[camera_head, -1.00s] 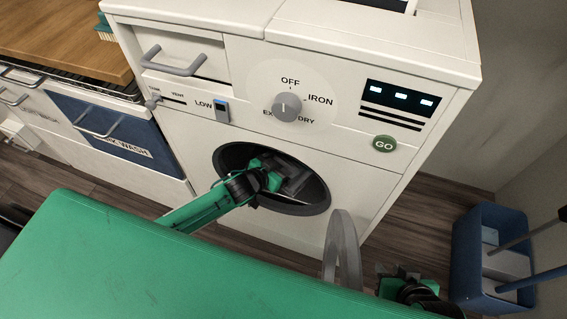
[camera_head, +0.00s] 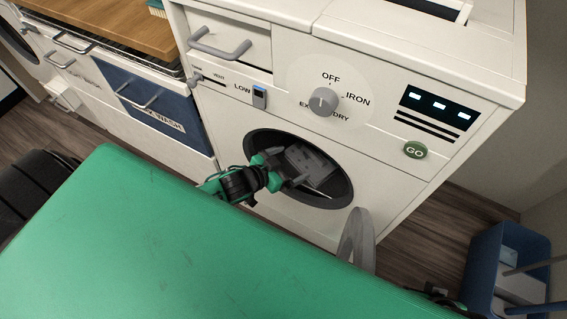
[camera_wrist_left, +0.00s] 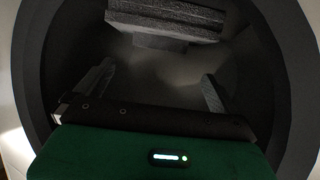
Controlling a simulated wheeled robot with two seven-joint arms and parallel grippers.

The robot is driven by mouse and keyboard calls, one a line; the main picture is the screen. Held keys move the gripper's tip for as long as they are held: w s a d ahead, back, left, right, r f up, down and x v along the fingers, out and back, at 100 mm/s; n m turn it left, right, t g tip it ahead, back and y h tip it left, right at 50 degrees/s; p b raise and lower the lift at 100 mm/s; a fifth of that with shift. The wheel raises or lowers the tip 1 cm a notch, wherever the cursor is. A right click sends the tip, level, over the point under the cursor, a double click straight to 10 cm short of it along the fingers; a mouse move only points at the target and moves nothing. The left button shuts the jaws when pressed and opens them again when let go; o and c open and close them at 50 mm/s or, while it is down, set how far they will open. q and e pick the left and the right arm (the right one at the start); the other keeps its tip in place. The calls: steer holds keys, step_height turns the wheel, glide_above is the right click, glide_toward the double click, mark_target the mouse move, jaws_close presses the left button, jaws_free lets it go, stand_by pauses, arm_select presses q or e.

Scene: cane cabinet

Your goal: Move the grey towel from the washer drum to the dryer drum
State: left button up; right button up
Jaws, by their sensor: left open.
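The grey towel (camera_head: 314,163) lies as a folded block inside the dryer drum (camera_head: 341,200). In the left wrist view the towel (camera_wrist_left: 165,22) is at the top, deeper in the drum and beyond the fingertips. My left gripper (camera_head: 291,177) is at the dryer opening, in front of the towel. In the left wrist view its two fingers (camera_wrist_left: 158,74) are spread wide with nothing between them. Only a dark bit of my right arm's end (camera_head: 434,294) shows at the bottom right; its fingers cannot be made out.
The dryer's round door (camera_head: 357,240) stands open at the lower right of the drum. The dial (camera_head: 323,102) and green GO button (camera_head: 415,150) sit above. A blue bin (camera_head: 486,262) is at right. Another machine's round opening (camera_head: 14,42) shows at far left.

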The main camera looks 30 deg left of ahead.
arm_select(q)
steer(key=shift+v, duration=1.1)
steer(key=s+r+n+g+y, duration=0.1)
steer(key=s+r+g+y, duration=0.1)
steer(key=s, duration=0.7)
steer(key=s+r+n+g+y, duration=0.1)
steer(key=s+r+g+y, duration=0.2)
steer(key=s+g, duration=0.3)
steer(key=s+r, duration=0.1)
steer(key=s, duration=0.3)
steer(key=shift+s+d+n, duration=0.15)
steer(key=shift+d+n, duration=0.25)
steer(key=shift+f, duration=0.1)
